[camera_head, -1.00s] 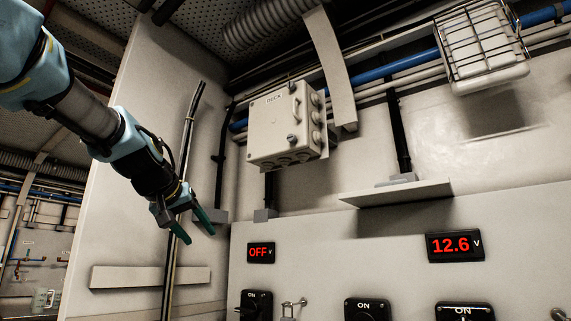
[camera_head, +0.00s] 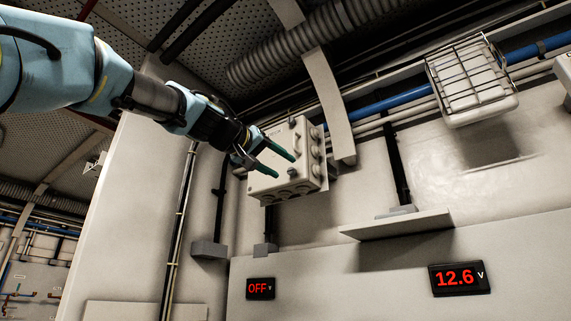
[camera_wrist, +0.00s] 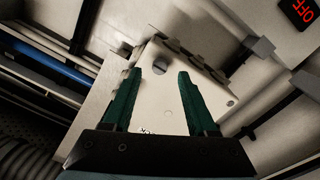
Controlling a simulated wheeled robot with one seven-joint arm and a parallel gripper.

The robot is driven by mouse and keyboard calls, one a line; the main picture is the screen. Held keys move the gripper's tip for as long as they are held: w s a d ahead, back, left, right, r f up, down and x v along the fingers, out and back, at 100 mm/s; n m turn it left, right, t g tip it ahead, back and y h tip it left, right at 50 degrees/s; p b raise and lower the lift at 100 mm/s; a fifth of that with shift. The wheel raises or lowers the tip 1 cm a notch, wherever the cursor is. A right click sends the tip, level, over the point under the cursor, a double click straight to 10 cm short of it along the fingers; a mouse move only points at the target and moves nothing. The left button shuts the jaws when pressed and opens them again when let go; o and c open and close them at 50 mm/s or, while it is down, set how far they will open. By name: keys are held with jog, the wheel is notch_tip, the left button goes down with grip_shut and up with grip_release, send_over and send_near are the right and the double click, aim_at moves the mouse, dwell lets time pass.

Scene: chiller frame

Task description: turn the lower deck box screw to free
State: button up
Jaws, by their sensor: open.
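The pale deck box (camera_head: 300,187) hangs on the back wall in the head view. Its lower screw (camera_head: 292,171) is a small dark knob low on the front cover. My gripper (camera_head: 284,168) comes in from the left with its two green fingers apart and empty, tips in front of the cover near this screw. In the wrist view the box cover (camera_wrist: 165,110) appears upside down. The screw (camera_wrist: 160,66) shows between and slightly beyond the open fingertips (camera_wrist: 159,74). I cannot tell the remaining depth. My fingers and wrist hide part of the cover.
Round cable glands (camera_head: 313,150) line the box's right side and underside. A small shelf (camera_head: 395,225) juts out below right. A caged lamp (camera_head: 472,80) and blue pipe (camera_head: 385,103) are above right. A black vertical pipe (camera_head: 180,230) stands left.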

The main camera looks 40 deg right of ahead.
aim_at(292, 172)
jog(key=shift+p+x, duration=0.3)
jog(key=shift+x, duration=1.2)
grip_shut()
